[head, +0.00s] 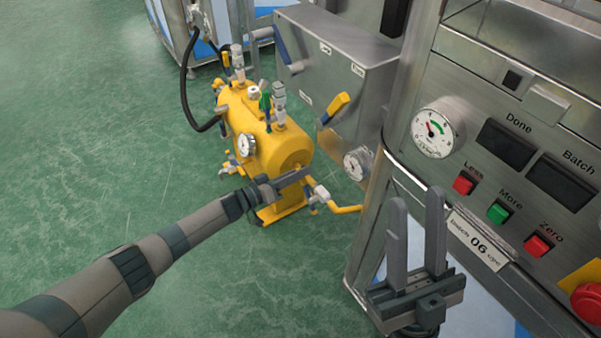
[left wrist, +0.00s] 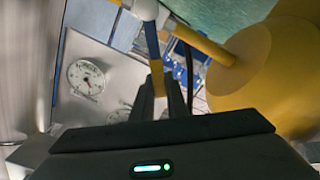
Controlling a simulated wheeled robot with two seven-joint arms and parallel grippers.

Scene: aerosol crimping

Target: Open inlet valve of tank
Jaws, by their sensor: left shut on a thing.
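The yellow tank (head: 262,130) lies on the green floor, with gauges and valves on it. It also fills the right of the left wrist view (left wrist: 265,80). My left gripper (head: 304,174) is at the tank's near end, beside a pale valve (head: 320,192) on the yellow pipe. In the left wrist view, my left gripper (left wrist: 167,85) is shut on a valve handle (left wrist: 152,42) with a blue shaft and yellow end. My right gripper (head: 416,195) is open and empty in front of the control panel.
A steel control panel (head: 500,90) with a gauge, displays and coloured buttons stands at the right. A black hose (head: 186,95) runs left of the tank. The floor at left is clear.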

